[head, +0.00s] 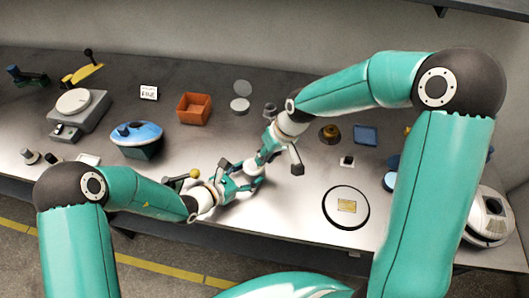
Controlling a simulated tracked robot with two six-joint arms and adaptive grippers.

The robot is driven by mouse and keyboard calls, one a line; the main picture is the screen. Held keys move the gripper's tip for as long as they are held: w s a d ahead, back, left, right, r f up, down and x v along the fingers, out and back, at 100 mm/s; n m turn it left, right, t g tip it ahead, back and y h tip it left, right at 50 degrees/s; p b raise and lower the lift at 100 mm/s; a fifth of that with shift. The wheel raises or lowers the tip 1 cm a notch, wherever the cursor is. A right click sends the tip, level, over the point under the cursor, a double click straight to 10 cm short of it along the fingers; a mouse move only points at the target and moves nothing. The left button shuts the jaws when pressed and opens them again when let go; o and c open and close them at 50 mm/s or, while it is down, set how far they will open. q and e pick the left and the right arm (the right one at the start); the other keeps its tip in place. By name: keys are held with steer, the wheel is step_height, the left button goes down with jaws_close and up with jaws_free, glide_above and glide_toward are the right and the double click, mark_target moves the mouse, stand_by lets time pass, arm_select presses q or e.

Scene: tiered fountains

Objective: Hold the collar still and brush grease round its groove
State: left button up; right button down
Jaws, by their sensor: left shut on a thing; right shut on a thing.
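My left gripper (243,186) and my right gripper (251,172) come together low over the front middle of the table. Their teal fingers nearly meet and overlap in this view. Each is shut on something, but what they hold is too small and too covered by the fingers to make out. I cannot pick out the collar, its groove or the brush with certainty. A brown-gold round pot-like thing (330,134) stands right of my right forearm; I cannot tell its contents.
The grey table (290,205) has an orange box (194,108), a blue-topped tub (136,139), a grey scale-like device (79,109) and a blue tray (365,135).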

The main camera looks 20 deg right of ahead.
stand_by(0.3)
steer(key=shift+r, duration=3.5)
steer(key=c, duration=1.5)
jaws_free()
jaws_close()
